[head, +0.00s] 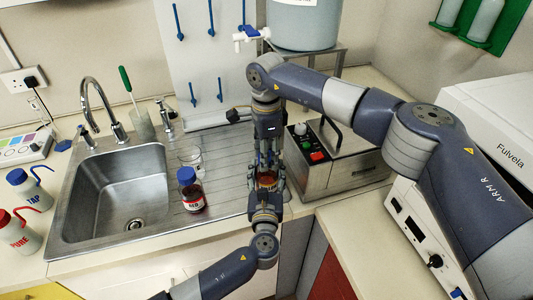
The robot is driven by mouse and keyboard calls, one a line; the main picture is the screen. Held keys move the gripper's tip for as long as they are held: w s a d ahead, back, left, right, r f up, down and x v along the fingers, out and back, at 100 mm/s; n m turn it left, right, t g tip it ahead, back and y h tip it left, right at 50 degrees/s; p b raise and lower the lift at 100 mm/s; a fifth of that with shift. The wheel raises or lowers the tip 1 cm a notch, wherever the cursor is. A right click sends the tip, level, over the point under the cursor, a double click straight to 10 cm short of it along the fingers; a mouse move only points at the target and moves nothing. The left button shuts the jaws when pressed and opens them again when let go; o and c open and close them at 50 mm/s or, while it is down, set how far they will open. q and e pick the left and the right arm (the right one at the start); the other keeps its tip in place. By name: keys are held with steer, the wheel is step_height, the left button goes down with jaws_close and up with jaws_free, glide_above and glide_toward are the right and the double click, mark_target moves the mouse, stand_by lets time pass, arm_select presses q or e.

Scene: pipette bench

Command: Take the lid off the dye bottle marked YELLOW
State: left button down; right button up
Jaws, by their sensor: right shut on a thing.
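A small amber bottle (267,181) is between my two grippers, at the right edge of the sink's drainboard. Its label is mostly covered, so I cannot read YELLOW on it. My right gripper (267,163) points down from above and is shut at the bottle's top; the lid is hidden between its fingers. My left gripper (266,192) comes up from below, with its fingers around the lower part of the bottle; how tightly they close does not show.
A bottle marked RED (190,190) with a blue lid stands on the drainboard, with a glass beaker (190,156) behind it. The sink (120,190) is to the left. A metal bath with a control panel (340,170) stands close on the right. Wash bottles (30,190) are far left.

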steer(key=n, duration=0.6)
steer(key=shift+w+d+r+n, duration=0.1)
steer(key=shift+w+r+n, duration=0.1)
steer(key=shift+n, duration=0.2)
steer(key=n, duration=1.5)
steer(key=shift+n, duration=0.4)
steer(key=o, duration=1.2)
steer(key=shift+c, duration=0.2)
steer(key=shift+s, duration=0.1)
steer(key=shift+f, duration=0.1)
